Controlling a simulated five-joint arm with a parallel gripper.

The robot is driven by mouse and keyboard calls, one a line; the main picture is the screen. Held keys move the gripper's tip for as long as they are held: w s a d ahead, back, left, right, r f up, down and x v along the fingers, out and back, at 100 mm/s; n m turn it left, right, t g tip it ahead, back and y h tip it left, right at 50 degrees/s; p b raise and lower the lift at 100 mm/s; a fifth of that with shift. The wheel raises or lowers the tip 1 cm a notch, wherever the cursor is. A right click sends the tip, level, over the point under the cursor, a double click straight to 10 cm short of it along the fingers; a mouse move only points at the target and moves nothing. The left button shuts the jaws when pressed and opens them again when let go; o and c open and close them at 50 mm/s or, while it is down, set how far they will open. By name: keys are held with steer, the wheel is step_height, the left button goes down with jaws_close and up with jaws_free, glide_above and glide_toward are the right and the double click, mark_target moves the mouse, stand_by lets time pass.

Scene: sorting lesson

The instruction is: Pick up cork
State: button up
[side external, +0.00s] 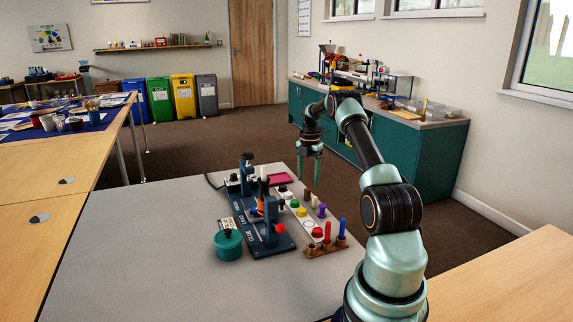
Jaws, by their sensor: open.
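My gripper (309,178) hangs pointing down above the far right part of the grey table (130,270), with its two fingers apart and nothing seen between them. Below it, small coloured pieces stand in a cluster. A small tan-brown upright piece (308,195) stands just under the fingers and may be the cork; it is too small to tell. My gripper appears above it and apart from it.
A white strip (300,231) holds coloured round pieces, with red and blue sticks in a brown holder (326,247) at its near end. Dark blue upright devices (268,235) and a teal round container (228,245) stand to the left. The table's near left is clear.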

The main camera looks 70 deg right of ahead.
mark_target(308, 190)
steer(key=shift+w+d+f, duration=0.1)
steer(key=shift+f, duration=1.45)
steer(key=shift+w+d+f, duration=0.1)
steer(key=shift+f, duration=1.4)
jaws_close()
